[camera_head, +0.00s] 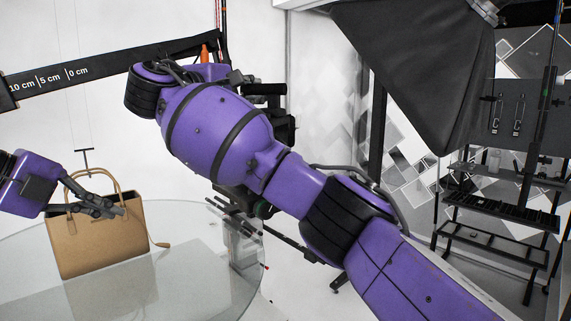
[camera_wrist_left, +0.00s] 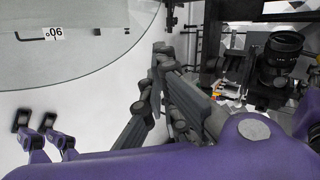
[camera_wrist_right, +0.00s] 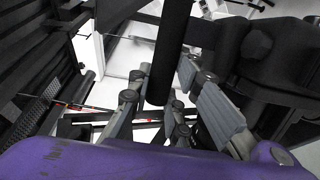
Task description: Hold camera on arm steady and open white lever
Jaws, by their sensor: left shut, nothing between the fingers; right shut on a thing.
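The black camera shows in part behind my right arm in the head view (camera_head: 280,125). Its lens and body show at the right of the left wrist view (camera_wrist_left: 280,60). My right gripper (camera_wrist_right: 160,88) is shut on a thick black bar (camera_wrist_right: 172,45), seen in the right wrist view. What the bar joins to is not clear. In the head view my right arm hides much of the camera and its mount. My left gripper (camera_head: 118,210) is shut and empty in front of the tan handbag, apart from the camera; its fingers meet in the left wrist view (camera_wrist_left: 160,58). I cannot make out the white lever.
The tan handbag (camera_head: 95,245) stands on the round glass turntable (camera_head: 205,285). A black measuring arm (camera_head: 120,60) spans the upper left. A black softbox (camera_head: 415,70) hangs at upper right, above a dark shelf rack (camera_head: 500,205). White floor lies beyond the turntable's right edge.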

